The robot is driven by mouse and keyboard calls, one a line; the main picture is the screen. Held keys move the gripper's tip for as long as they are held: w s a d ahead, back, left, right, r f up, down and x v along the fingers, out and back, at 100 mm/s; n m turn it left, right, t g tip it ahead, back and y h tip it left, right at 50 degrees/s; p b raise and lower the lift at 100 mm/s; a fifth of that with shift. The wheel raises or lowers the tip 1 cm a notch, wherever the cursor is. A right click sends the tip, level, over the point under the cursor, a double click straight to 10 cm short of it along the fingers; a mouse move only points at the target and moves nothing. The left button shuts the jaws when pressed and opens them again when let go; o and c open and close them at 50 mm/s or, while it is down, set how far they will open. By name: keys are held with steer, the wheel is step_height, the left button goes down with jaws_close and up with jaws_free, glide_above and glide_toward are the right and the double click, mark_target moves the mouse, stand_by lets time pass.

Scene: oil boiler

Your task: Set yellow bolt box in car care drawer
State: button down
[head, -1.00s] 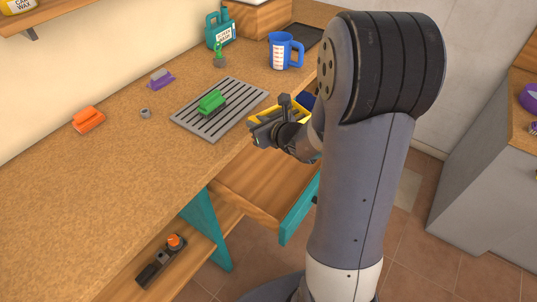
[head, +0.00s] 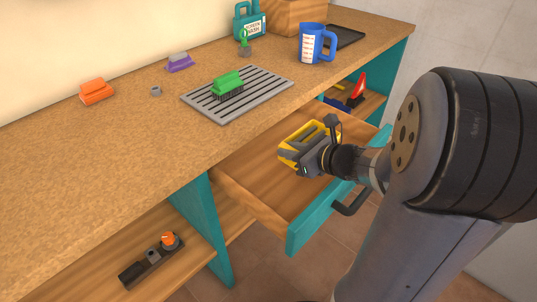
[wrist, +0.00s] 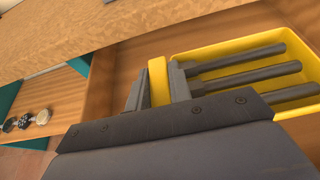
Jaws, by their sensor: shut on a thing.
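The yellow bolt box (head: 297,151) is an open yellow tray with several dark grey bolts in it, seen best in the wrist view (wrist: 215,54). The open drawer (head: 265,190), wooden inside with a teal front, lies below the box. The box appears to be over the drawer's inner part; whether it touches the drawer floor cannot be told.
The worktop (head: 110,150) overhangs the drawer's back. On it are a slotted grey tray (head: 255,100) with a green brush (head: 228,84), a blue jug (head: 312,45), and orange (head: 96,91) and purple brushes (head: 179,62). The drawer's handle (head: 350,202) sticks out in front.

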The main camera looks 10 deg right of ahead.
steer(key=x, duration=0.3)
steer(key=b+x, duration=0.1)
steer(key=x, duration=0.3)
steer(key=f+b+x, duration=0.1)
steer(key=x, duration=0.3)
steer(key=shift+s+d, duration=0.15)
steer(key=shift+w+a+f+b, duration=0.5)
steer(key=shift+w+a+f, duration=0.25)
steer(key=shift+w+f, duration=0.25)
steer(key=shift+f, duration=0.1)
steer(key=c, duration=1.3)
jaws_free()
